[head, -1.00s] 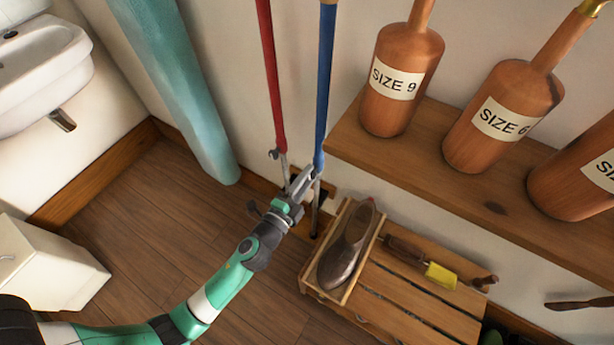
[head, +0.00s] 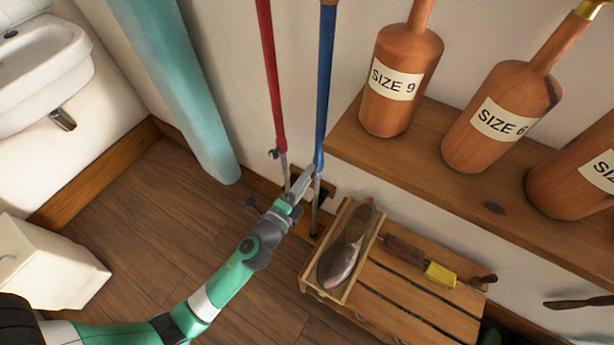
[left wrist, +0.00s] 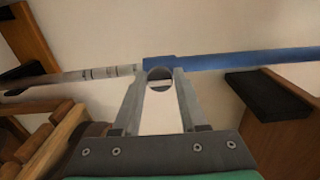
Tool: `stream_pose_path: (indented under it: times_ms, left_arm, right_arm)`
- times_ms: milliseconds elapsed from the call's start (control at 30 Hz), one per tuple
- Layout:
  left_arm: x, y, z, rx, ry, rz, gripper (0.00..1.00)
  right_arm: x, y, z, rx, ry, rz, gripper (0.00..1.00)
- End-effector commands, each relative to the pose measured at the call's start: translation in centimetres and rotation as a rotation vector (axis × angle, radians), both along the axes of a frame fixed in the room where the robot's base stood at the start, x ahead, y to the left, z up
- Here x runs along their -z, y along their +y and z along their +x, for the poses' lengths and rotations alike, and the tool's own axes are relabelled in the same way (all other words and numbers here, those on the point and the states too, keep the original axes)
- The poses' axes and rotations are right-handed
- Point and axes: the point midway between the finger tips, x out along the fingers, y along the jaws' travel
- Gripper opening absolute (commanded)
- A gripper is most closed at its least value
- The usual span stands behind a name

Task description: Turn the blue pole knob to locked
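The blue pole (head: 325,80) leans against the wall, with a blue upper tube and a grey lower tube (head: 316,205). In the left wrist view the blue tube (left wrist: 235,60) runs across the picture and meets the grey tube (left wrist: 90,74). The rounded grey knob (left wrist: 160,74) sits at that joint. My left gripper (head: 311,172) reaches the joint. Its fingertips (left wrist: 161,82) are on both sides of the knob, with no gap that I can see, and appear shut on it. The fingers partly hide the knob. My right gripper is not in view.
A red pole (head: 272,85) stands close to the left. A wooden shelf (head: 420,165) with labelled bottle-shaped forms is to the right. Open floor (head: 170,220) lies to the left.

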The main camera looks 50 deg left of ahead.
Motion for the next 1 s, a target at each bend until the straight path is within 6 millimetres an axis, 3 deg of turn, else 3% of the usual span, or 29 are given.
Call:
stream_pose_path:
  times_ms: [33,133,500,1000]
  left_arm:
    - [0.0,0.0,0.0,0.0,0.0,0.0,0.53]
    - [0.0,0.0,0.0,0.0,0.0,-0.001,0.68]
    - [0.1,-0.2,-0.7,0.0,0.001,-0.001,0.68]
    - [0.3,-3.2,-10.3,0.003,0.002,-0.001,0.68]
  right_arm:
    - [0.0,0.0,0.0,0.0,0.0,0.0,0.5]
    - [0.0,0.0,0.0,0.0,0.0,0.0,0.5]
    - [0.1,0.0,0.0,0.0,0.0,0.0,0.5]
    - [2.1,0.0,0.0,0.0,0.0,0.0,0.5]
